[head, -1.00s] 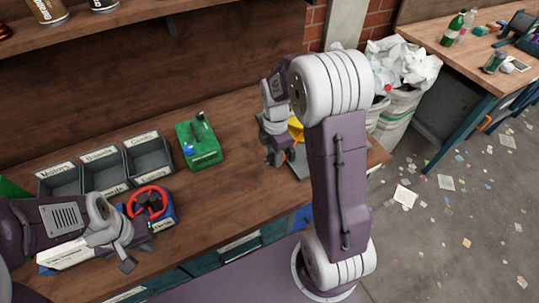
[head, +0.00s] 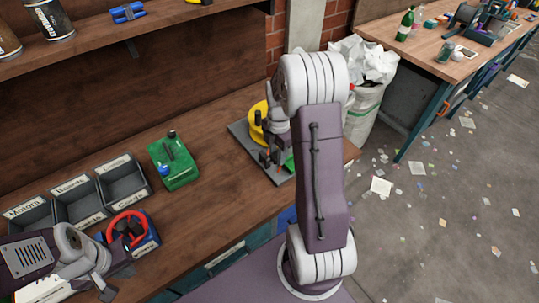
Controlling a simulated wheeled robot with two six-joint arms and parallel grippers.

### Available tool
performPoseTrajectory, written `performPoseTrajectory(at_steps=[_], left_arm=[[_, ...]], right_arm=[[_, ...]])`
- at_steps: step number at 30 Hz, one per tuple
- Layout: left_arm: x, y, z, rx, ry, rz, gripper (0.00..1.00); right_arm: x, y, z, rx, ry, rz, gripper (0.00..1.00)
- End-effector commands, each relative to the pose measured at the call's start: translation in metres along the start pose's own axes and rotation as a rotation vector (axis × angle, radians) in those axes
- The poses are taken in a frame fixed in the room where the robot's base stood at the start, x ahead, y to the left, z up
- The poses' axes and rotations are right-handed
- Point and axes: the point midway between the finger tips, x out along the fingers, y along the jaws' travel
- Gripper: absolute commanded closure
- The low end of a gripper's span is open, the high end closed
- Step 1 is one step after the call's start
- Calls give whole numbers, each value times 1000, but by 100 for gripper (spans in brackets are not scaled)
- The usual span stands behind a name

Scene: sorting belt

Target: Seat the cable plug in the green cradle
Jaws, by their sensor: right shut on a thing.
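My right gripper (head: 271,158) is over the grey board (head: 240,133) at the right end of the bench, its fingers pointing down. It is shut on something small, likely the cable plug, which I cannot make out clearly. A green piece (head: 289,162), likely the green cradle, shows just right of the fingers and is mostly hidden by my arm. A yellow round part (head: 256,122) stands on the board behind and left of the gripper. My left gripper (head: 117,282) is open and empty near the bench's front edge at the lower left.
A green box (head: 174,163) with black and blue knobs stands mid-bench. Several labelled grey bins (head: 122,180) stand at the left. A blue box (head: 146,245) with a red ring (head: 127,228) is in front of them. The bench between green box and board is clear.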

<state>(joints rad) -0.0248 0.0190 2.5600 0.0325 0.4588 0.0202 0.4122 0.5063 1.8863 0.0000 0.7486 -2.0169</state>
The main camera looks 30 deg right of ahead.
Motion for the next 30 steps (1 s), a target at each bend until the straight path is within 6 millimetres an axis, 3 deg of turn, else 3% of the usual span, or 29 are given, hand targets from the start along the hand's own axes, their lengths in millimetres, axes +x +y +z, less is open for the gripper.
performPoseTrajectory(at_steps=[21,30], left_arm=[[-22,0,-2,0,0,0,100],[-25,0,-3,0,0,0,100]], right_arm=[[-2,-10,70,2,0,0,100],[0,-12,83,0,0,0,100]])
